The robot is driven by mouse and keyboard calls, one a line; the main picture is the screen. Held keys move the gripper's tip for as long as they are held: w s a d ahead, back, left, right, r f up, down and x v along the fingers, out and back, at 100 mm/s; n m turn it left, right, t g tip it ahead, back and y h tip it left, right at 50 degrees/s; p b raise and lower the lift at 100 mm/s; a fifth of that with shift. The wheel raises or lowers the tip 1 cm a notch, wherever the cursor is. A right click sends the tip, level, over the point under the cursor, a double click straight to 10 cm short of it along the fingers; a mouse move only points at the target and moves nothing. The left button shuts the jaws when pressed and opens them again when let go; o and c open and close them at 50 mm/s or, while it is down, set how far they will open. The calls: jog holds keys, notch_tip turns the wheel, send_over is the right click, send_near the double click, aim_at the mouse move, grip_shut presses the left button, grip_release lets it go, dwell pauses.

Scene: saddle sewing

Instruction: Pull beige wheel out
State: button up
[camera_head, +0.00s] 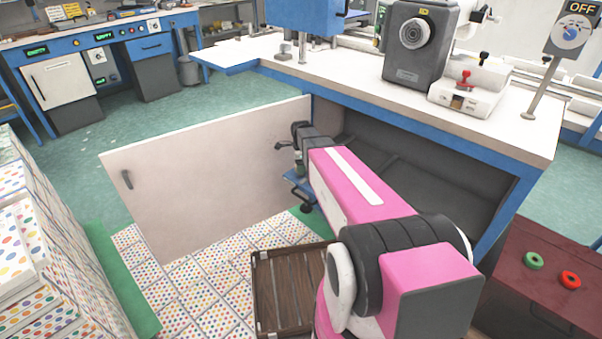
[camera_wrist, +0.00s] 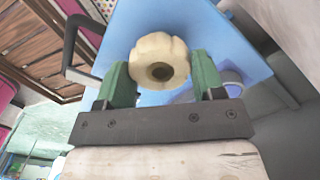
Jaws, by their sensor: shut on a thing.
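The beige wheel (camera_wrist: 160,58) is a scalloped knob with a dark hole in its middle. In the wrist view it sits between the two green fingers of my gripper (camera_wrist: 160,75), which is shut on it. A flat blue surface (camera_wrist: 225,50) lies right behind the wheel; whether the wheel touches it, I cannot tell. In the head view my gripper (camera_head: 297,162) is low in front of the open cabinet, by a small blue part (camera_head: 299,186). The wheel is too small and covered to make out clearly there.
A pale cabinet door (camera_head: 205,185) stands open left of my arm. The dark cabinet (camera_head: 440,165) is under the white-topped bench (camera_head: 335,75). A brown slatted crate (camera_head: 285,295) is on the floor below my arm. A dark red box (camera_head: 550,275) stands at right.

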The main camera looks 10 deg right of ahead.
jog(key=shift+r, duration=0.75)
jog(key=shift+r, duration=1.95)
